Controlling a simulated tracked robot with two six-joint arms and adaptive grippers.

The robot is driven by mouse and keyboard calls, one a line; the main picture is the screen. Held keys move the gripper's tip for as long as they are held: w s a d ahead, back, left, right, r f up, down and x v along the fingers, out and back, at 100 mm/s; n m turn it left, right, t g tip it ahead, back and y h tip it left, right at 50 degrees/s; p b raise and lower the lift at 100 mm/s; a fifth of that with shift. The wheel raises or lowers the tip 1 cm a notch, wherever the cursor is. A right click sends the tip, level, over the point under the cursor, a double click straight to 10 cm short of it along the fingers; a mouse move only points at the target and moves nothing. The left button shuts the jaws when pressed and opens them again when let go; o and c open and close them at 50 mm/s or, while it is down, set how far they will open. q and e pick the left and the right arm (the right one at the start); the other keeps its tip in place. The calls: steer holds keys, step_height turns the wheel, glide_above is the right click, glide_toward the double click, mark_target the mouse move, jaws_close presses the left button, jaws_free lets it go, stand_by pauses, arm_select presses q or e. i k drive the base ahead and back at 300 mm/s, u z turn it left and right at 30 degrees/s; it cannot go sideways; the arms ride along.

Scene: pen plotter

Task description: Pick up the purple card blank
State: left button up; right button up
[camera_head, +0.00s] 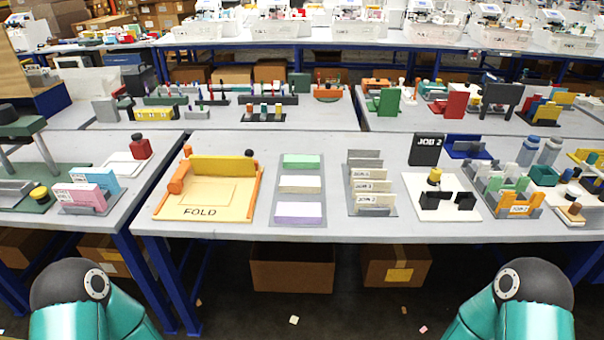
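The purple card blank (298,211) lies flat in the nearest slot of a grey tray (276,196) on the table in front of me. A cream blank (300,184) lies behind it, and a green blank (301,161) lies at the far end of the same tray. Only the rounded teal and black parts of my two arms show, at the bottom left and bottom right corners. Neither gripper is in the picture, and nothing of mine touches the purple blank.
A yellow and orange folding board (205,192) marked FOLD stands left of the tray. A rack of cards (371,188) marked JOB stands to its right, then a white base (440,204) with black blocks. Cardboard boxes (291,270) sit beneath the table. The table's front strip is clear.

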mark_target(286, 213)
steer(key=k, duration=0.6)
steer(key=z, duration=0.35)
steer(key=i, duration=1.45)
steer(key=z, duration=0.15)
